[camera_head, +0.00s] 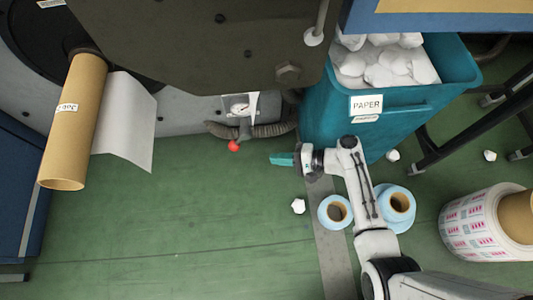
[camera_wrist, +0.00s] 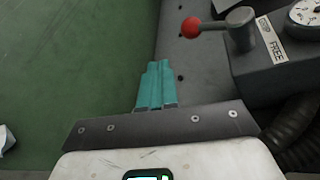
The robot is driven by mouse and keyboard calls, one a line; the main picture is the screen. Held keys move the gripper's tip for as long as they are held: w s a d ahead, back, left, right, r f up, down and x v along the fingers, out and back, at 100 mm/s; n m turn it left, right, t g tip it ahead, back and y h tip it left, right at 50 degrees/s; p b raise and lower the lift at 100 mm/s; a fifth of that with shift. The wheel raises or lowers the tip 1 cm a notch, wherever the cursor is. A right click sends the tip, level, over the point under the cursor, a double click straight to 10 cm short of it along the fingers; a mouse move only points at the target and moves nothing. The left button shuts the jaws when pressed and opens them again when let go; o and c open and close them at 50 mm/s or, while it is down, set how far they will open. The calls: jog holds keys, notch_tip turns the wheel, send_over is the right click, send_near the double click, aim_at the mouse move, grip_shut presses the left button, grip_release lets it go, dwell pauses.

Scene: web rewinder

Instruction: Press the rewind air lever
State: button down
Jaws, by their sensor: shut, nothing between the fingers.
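The rewind air lever shows in the head view as a red ball knob (camera_head: 234,146) below a small gauge on the machine's lower edge. In the wrist view its red knob (camera_wrist: 191,27) sits on a grey arm that runs right to a grey valve block (camera_wrist: 275,55) labelled "FREE". My gripper (camera_head: 272,159) has teal fingers and is shut and empty. It is to the right of the knob and slightly lower in the head view, apart from it. In the wrist view the fingertips (camera_wrist: 157,64) point up the picture, below and left of the knob, not touching it.
A teal paper bin (camera_head: 400,100) stands right of the valve. A corrugated hose (camera_head: 270,130) runs beside the lever. A cardboard core (camera_head: 75,120) with a paper sheet is at left. Blue rolls (camera_head: 332,222) and a crumpled paper (camera_head: 298,206) lie near my arm. Green floor at lower left is clear.

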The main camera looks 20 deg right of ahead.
jog(key=v, duration=0.4)
jog(key=shift+s+d+f+p, duration=0.1)
jog(key=shift+d+f+p, duration=0.1)
jog(key=shift+f+p, duration=0.2)
jog(key=s+n+g+h, duration=0.5)
jog(key=s+n+g, duration=0.15)
jog(key=s, duration=0.35)
jog(key=s+d+r+n+h, duration=0.5)
jog(key=s+d+r+h, duration=0.15)
jog(key=s+r, duration=0.35)
notch_tip(320, 180, up, 34)
jog(key=w+p, duration=0.1)
jog(key=p, duration=3.1)
jog(key=shift+a+r+g+p, duration=0.25)
jog(key=shift+g+p, duration=0.1)
jog(key=shift+p, duration=0.05)
jog(key=shift+w+h, duration=0.15)
jog(key=shift+h, duration=0.1)
